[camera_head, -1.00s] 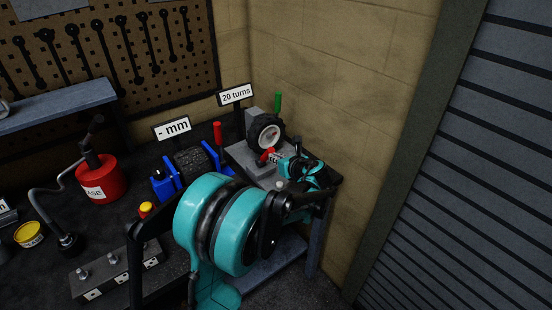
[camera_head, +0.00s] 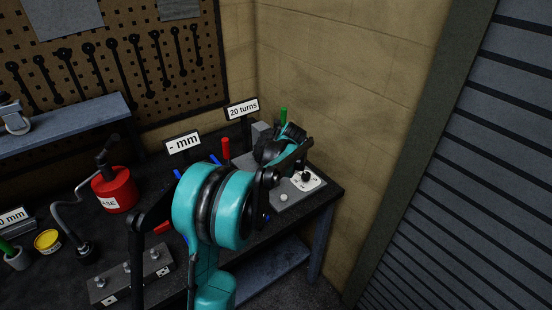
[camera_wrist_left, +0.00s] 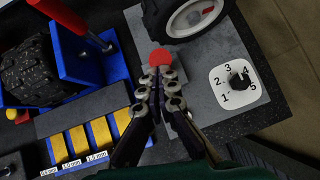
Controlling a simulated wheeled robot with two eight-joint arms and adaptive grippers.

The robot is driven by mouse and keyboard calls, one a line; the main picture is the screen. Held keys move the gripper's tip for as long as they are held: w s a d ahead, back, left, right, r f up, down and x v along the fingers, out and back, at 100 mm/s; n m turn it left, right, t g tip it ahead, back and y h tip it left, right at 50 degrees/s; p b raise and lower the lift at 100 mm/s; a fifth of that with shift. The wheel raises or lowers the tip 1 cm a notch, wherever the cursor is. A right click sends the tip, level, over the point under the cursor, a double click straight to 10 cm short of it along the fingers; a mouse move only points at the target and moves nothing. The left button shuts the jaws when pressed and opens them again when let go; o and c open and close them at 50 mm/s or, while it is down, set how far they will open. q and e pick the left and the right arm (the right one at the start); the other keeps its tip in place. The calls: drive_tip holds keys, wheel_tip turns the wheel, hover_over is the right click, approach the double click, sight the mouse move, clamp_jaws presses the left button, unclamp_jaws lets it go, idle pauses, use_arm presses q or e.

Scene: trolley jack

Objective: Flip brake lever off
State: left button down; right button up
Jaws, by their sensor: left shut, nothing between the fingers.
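A red round knob (camera_wrist_left: 162,57), which may be the end of the brake lever, shows just beyond my left fingertips in the left wrist view. The rest of that lever is hidden. My left gripper (camera_wrist_left: 160,84) is shut and empty, its fingers together right by the knob; I cannot tell whether they touch it. A black-tyred wheel (camera_wrist_left: 187,18) with a white face stands just past the knob. In the head view my left arm covers the wheel and the red part. My right gripper is not in view.
A white numbered dial (camera_wrist_left: 232,86) with a black knob is right of the gripper. It also shows in the head view (camera_head: 306,180). A green handle (camera_head: 284,115) stands behind. A blue fixture with a red handle (camera_head: 226,149) and a red can (camera_head: 114,190) stand left.

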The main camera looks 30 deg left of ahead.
use_arm(q)
drive_tip(key=a, duration=0.2)
drive_tip(key=w+a, duration=0.1)
drive_tip(key=shift+w+r+p, duration=0.1)
drive_tip(key=shift+r+p, duration=0.2)
drive_tip(key=shift+r, duration=0.05)
drive_tip(key=shift+w+a, duration=0.3)
drive_tip(key=shift+a, duration=0.3)
drive_tip(key=shift+w+a, duration=0.25)
drive_tip(key=shift+a, duration=0.3)
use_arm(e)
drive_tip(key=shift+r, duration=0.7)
use_arm(q)
drive_tip(key=shift+a, duration=0.1)
